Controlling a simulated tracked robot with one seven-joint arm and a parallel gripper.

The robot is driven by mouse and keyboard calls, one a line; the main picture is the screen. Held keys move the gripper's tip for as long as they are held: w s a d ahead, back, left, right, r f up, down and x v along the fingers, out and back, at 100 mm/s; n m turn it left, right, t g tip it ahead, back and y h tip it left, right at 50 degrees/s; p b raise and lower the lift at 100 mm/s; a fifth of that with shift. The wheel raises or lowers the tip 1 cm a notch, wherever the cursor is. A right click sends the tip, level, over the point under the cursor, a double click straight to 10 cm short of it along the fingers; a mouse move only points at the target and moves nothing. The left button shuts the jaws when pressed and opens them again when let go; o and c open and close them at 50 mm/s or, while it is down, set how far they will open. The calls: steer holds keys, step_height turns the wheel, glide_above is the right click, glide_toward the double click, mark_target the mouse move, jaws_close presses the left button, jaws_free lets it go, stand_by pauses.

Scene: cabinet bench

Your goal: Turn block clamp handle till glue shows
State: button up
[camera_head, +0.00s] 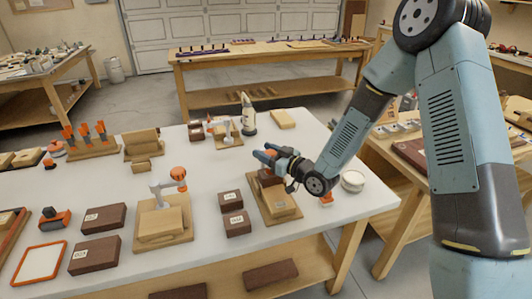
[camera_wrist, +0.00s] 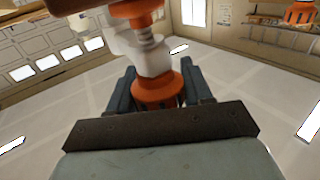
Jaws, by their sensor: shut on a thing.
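My gripper (camera_head: 268,153) is above the wooden block (camera_head: 279,202) on its small board at the right of the white table. In the wrist view my gripper (camera_wrist: 158,90) is shut on the orange clamp handle (camera_wrist: 160,88), which sits between its two dark fingers. A pale clamp body (camera_wrist: 150,55) with a threaded screw runs from the handle toward the top of the picture. In the head view my gripper and wrist hide most of this clamp. I cannot make out any glue at the joint.
A second clamp with an orange knob (camera_head: 179,173) stands on a block to the left. Dark labelled blocks (camera_head: 237,222) lie between the two boards. A glue bottle (camera_head: 248,115) stands behind, and a round white tub (camera_head: 352,181) is to the right.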

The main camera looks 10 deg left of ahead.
steer(key=shift+w, duration=0.1)
steer(key=o, duration=1)
steer(key=v, duration=1.4)
steer(key=shift+a+f, duration=0.1)
